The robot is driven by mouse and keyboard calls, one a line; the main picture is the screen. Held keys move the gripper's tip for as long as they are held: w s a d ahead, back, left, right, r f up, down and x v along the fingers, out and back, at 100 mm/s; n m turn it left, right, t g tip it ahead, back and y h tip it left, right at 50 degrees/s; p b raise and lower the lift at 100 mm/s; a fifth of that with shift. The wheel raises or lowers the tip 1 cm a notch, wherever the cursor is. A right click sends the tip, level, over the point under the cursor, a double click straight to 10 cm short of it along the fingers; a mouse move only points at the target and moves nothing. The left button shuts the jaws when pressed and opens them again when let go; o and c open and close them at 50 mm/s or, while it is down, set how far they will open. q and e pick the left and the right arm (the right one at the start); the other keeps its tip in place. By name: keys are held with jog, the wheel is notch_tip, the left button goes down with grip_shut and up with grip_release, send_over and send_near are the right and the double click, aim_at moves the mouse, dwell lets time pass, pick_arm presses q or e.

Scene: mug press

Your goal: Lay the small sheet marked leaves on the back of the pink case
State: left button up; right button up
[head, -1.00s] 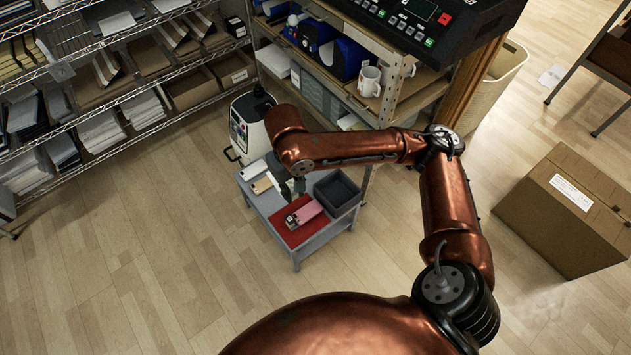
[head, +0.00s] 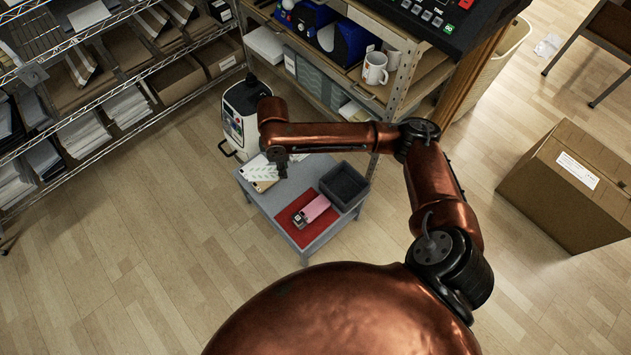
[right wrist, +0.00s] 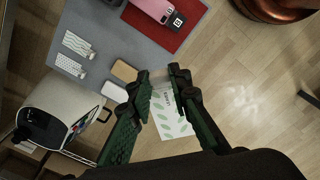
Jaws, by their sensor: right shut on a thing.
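My right gripper (head: 281,170) is over the far left part of the grey table. In the right wrist view my right gripper (right wrist: 161,77) is shut on the top end of a white sheet with green leaves (right wrist: 172,118), which hangs between the fingers. My left gripper is out of view.
A dark open tray (head: 343,185) stands on the grey table (head: 270,203) beside the mat. In the right wrist view other patterned sheets (right wrist: 77,45), a tan case (right wrist: 124,71) and a white case (right wrist: 113,91) lie there. A shelf with mugs (head: 374,69) stands behind.

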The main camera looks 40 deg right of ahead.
jog(key=d+f+n+b, duration=0.2)
jog(key=d+f+n, duration=0.2)
jog(key=f, duration=0.6)
jog(key=d+f+n+b, duration=0.2)
jog(key=d+f+n, duration=0.2)
jog(key=f+n, duration=0.3)
jog(key=s+d+f+n+b, duration=0.1)
jog(key=d+f+n, duration=0.3)
jog(key=f, duration=0.8)
jog(key=shift+d+f+n+b, duration=0.2)
jog(key=shift+f+n+b, duration=0.25)
jog(key=shift+n, duration=0.55)
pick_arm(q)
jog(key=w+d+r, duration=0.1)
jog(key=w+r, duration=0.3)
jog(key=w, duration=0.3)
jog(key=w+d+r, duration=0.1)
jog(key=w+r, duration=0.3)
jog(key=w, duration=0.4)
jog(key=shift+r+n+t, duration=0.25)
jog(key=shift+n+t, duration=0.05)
pick_arm(e)
jog(key=shift+f, duration=0.2)
pick_arm(q)
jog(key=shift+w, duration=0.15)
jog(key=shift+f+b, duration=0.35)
jog(key=shift+b, duration=0.15)
pick_arm(e)
jog(key=shift+f, duration=0.65)
jog(key=o, duration=0.8)
